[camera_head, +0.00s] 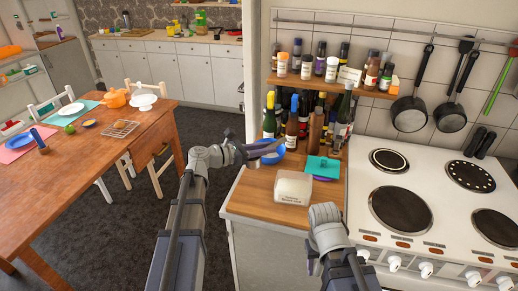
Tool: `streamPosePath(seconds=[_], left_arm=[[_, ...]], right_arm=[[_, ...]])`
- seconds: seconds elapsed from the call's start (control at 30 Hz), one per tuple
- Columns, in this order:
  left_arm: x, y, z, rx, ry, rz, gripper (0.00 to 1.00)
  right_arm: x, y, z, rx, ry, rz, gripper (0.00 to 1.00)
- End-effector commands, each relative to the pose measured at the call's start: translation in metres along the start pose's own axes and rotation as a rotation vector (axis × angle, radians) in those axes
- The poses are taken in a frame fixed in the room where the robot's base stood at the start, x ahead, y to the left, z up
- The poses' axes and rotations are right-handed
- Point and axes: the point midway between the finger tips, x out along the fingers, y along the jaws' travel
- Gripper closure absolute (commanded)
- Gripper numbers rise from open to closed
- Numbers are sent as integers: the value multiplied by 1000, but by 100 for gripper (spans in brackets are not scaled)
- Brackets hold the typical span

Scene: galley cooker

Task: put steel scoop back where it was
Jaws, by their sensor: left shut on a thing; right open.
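My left gripper (238,151) is shut on a slim grey thing, seemingly the steel scoop (262,148), held level beside the blue bowl (276,157) at the left end of the wooden counter. The scoop overlaps the bowl in this view. I cannot tell whether they touch. My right gripper (325,213) is open and empty, low over the front right of the counter. A pale tub (293,187) with a label stands on the counter between the two grippers.
The wooden counter (250,203) also holds a teal-topped thing (322,167) and several bottles (292,125) at the back. A white cooker (425,190) stands to the right, with pans (409,114) hanging above. A laid dining table (85,150) is at left.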

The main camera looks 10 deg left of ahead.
Motion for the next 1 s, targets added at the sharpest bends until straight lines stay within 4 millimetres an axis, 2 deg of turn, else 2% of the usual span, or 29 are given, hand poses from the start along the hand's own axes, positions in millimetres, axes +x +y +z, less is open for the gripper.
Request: streamPosePath(seconds=[0.13,0.47,0.67,1.0], left_arm=[[7,1,-8,-8,72,45,100],[9,3,-15,-9,93,61,100],[11,3,-27,-9,92,61,100],[16,3,-63,-9,92,61,100]], right_arm=[[-7,1,0,0,0,0,50],[-4,0,0,0,0,0,50],[9,-1,0,0,0,0,50],[44,-4,-3,0,0,0,50]])
